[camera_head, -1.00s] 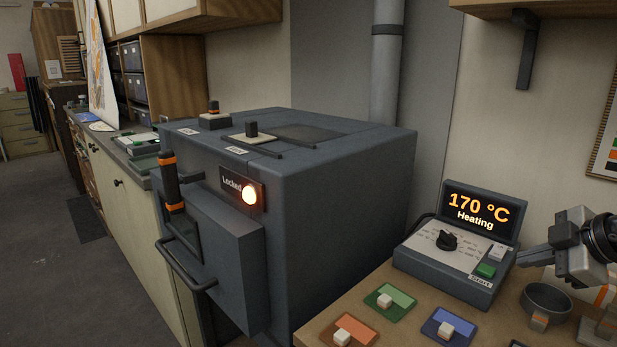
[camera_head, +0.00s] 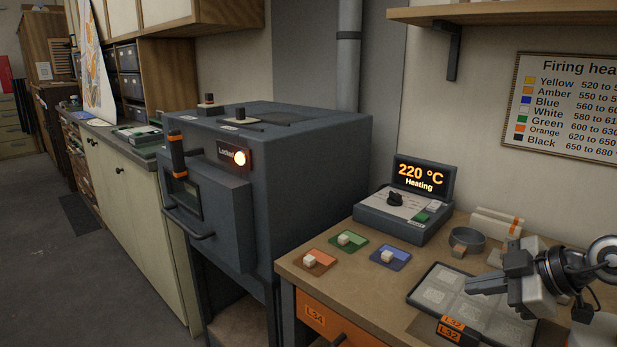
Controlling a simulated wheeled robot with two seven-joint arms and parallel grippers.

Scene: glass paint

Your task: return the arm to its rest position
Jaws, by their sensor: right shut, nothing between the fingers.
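My right gripper (camera_head: 487,285) comes in from the right edge, over the workbench and above a dark tray (camera_head: 416,293). Its fingers point left and are shut with nothing between them. It is apart from the controller. My left gripper is not in view. The kiln (camera_head: 290,190) is a dark grey box with its front door closed and a lit "Locked" sign (camera_head: 234,156). The controller (camera_head: 403,216) on the bench reads "220 °C Heating". My right arm covers part of the tray.
Coloured tiles with pale knobs, orange (camera_head: 322,261), green (camera_head: 354,239) and blue (camera_head: 397,261), lie on the wooden bench (camera_head: 345,285). A shelf (camera_head: 500,14) and a firing chart (camera_head: 572,105) are on the wall.

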